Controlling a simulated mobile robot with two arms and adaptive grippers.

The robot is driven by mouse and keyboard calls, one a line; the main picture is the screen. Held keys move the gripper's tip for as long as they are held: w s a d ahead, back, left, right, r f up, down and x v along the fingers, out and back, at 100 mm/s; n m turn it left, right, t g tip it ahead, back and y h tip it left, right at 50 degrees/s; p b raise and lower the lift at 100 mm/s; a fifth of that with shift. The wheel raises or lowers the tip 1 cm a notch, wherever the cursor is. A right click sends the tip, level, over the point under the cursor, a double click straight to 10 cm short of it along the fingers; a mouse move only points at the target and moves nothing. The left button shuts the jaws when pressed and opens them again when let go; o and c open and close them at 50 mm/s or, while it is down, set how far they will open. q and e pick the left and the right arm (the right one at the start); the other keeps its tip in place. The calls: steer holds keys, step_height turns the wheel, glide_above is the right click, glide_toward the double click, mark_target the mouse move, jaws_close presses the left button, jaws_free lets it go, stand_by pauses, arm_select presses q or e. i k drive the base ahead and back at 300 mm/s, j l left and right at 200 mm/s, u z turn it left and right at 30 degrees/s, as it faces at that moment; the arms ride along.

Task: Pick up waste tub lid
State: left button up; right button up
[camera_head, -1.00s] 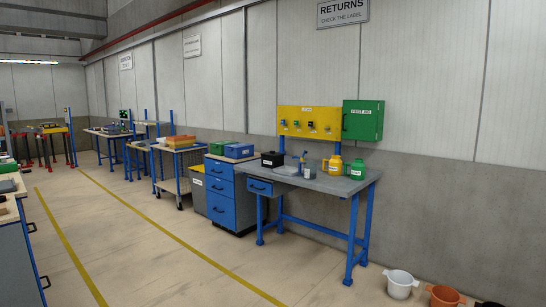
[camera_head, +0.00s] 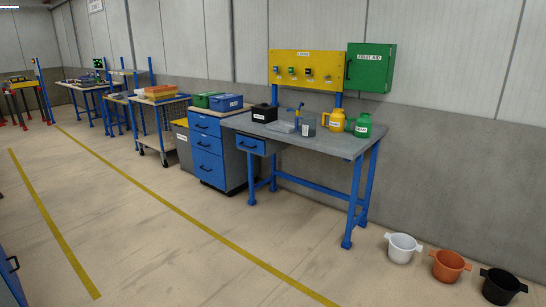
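No thing in view can be told for certain as the waste tub lid. A flat pale grey piece (camera_head: 281,127) lies on the blue-legged workbench (camera_head: 330,144); it is too small to tell whether it is a lid. A black box (camera_head: 264,113) with a small label stands behind it at the bench's left end. Three tubs with side handles stand on the floor at the lower right: white (camera_head: 403,249), orange (camera_head: 448,266) and black (camera_head: 502,286). The white and orange ones look open on top. Neither of my grippers is in view.
A grey container (camera_head: 308,127), a yellow jug (camera_head: 336,120) and a green jug (camera_head: 362,125) stand on the bench. A blue drawer cabinet (camera_head: 209,150) adjoins it on the left. The floor in front of the bench is clear, with yellow lines.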

mark_target(264, 106)
steer(key=i+u, duration=0.25)
steer(key=i, duration=2.5)
steer(key=j, duration=0.1)
